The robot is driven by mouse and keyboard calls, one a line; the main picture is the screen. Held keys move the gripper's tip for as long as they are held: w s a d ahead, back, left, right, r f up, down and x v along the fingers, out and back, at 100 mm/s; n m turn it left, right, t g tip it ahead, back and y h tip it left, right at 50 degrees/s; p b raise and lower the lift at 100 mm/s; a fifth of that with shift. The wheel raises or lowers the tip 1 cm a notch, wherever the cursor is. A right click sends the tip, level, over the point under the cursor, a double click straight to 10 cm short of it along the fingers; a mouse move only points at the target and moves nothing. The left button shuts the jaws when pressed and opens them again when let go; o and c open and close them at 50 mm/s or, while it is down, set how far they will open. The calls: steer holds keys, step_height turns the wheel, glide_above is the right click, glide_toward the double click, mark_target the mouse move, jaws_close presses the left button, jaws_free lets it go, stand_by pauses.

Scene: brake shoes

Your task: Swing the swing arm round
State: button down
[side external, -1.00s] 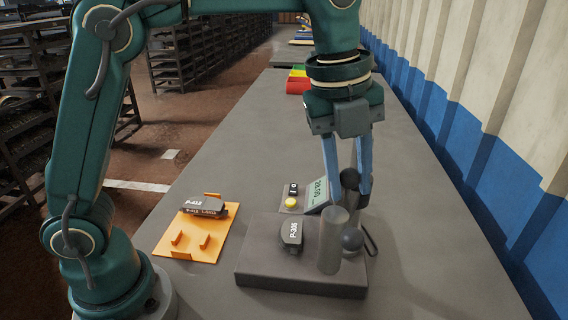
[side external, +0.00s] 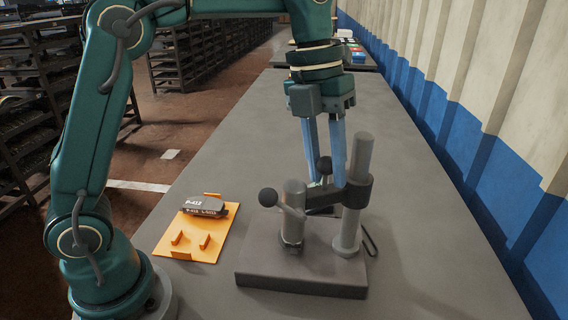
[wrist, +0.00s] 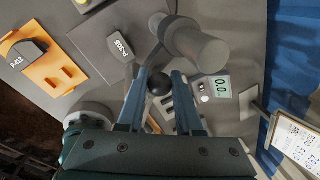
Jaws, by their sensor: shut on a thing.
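The swing arm's dark collar (side external: 356,190) is around the upright grey post (side external: 362,155) on the grey base block (side external: 300,275). A grey cylinder with a ball-ended handle (side external: 291,215) stands at the left of the post. My gripper (side external: 327,180) is behind these, pointing down and shut on the black ball knob (side external: 324,165). In the wrist view the knob (wrist: 160,84) shows between the fingers. The brake shoe marked P-305 (wrist: 121,44) shows in the wrist view; the cylinder hides it in the side view.
An orange fixture (side external: 180,236) holding another dark shoe (side external: 205,207) lies left of the base block. A small display (wrist: 222,86) stands near the fingers in the wrist view. A clipboard (wrist: 297,140) is at the right there. The table's front right is clear.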

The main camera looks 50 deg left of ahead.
steer(key=shift+m, duration=0.3)
steer(key=c, duration=0.6)
jaws_free()
steer(key=shift+a, duration=0.1)
steer(key=shift+r, duration=0.1)
steer(key=shift+a+r, duration=0.25)
steer(key=shift+r, duration=1)
steer(key=shift+a+r, duration=0.25)
steer(key=shift+r, duration=0.95)
